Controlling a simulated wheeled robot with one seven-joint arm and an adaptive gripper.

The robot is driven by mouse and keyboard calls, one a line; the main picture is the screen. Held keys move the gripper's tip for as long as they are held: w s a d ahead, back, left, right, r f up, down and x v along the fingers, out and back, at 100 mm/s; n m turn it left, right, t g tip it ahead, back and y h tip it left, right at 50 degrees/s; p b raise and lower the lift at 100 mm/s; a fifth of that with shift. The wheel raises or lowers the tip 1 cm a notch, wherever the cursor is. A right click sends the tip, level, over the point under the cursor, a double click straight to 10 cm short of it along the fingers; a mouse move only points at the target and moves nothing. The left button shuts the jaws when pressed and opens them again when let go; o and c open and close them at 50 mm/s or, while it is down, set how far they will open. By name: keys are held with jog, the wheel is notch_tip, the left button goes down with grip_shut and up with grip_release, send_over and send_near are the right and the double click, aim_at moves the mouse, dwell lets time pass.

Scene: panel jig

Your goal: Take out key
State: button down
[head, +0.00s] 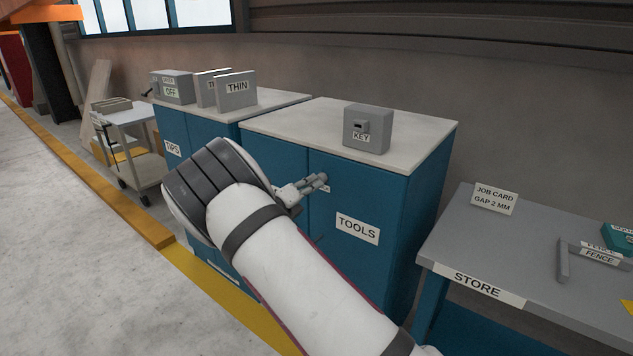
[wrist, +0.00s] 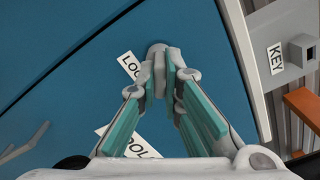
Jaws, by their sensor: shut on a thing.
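My gripper (head: 318,182) is at the front of the blue TOOLS cabinet (head: 378,215), near its upper door edge. In the wrist view my gripper (wrist: 168,78) has its fingertips drawn together at a round grey lock (wrist: 157,47) beside a partly covered label that begins "LOC". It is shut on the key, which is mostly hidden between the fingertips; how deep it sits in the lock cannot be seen. A grey box labelled KEY (head: 366,130) stands on the cabinet top, and it also shows at the right of the wrist view (wrist: 300,48).
To the left stands a TIPS cabinet (head: 172,128) with THIN (head: 236,90) and OFF (head: 172,88) boxes on top. A trolley (head: 130,115) is beyond it. A grey STORE bench (head: 540,265) with a job card is at the right. The floor at left is clear.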

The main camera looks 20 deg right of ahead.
jog(key=shift+n, duration=1.2)
jog(key=shift+n, duration=0.8)
jog(key=n, duration=0.4)
jog(key=shift+n, duration=0.3)
jog(key=shift+p+v, duration=0.5)
jog(key=shift+v, duration=0.3)
jog(key=shift+p+v, duration=0.4)
jog(key=shift+v, duration=0.95)
